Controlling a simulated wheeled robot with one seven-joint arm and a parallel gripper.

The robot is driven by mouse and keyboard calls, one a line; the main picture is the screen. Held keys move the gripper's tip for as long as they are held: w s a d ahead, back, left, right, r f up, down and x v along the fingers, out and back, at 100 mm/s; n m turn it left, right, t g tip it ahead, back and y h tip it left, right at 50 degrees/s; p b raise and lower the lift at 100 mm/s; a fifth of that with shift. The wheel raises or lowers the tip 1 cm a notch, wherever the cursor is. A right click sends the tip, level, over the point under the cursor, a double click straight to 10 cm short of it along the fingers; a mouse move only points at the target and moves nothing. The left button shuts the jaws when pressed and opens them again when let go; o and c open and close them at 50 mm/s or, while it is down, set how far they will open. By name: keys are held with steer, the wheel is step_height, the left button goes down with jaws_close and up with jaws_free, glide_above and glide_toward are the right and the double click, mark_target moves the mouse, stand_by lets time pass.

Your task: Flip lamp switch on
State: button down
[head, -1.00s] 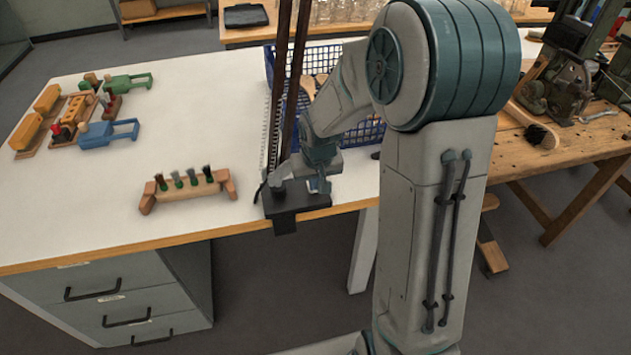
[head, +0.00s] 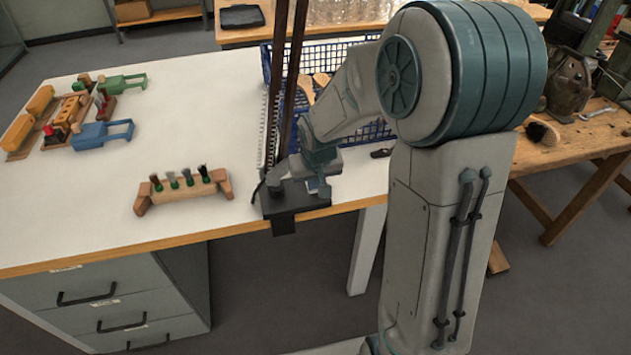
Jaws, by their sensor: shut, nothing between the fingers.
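The lamp's dark base (head: 297,202) is clamped at the front edge of the white table. Two dark brown lamp posts (head: 288,88) rise from it and run out of the top of the picture. The lamp head is out of view. My gripper (head: 277,181) is low over the left part of the base, close beside the foot of the posts. It is shut and empty. Whether it touches the base cannot be told. I cannot make out the switch; my gripper and wrist cover part of the base.
A wooden holder with several bristle tufts (head: 183,189) stands left of the base. Blue and green clamps (head: 103,134) and wooden blocks lie at the far left. A blue crate (head: 345,58) stands behind my arm. The table's middle is clear.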

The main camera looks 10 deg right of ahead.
steer(key=shift+w+r, duration=0.25)
steer(key=shift+w, duration=0.3)
steer(key=shift+r+p, duration=0.3)
steer(key=shift+p, duration=0.05)
steer(key=p+v, duration=0.2)
steer(key=v, duration=0.1)
steer(key=shift+w+r+p, duration=0.25)
steer(key=shift+r+p, duration=0.15)
steer(key=s+v, duration=0.2)
steer(key=v, duration=0.7)
steer(key=shift+s+d, duration=0.1)
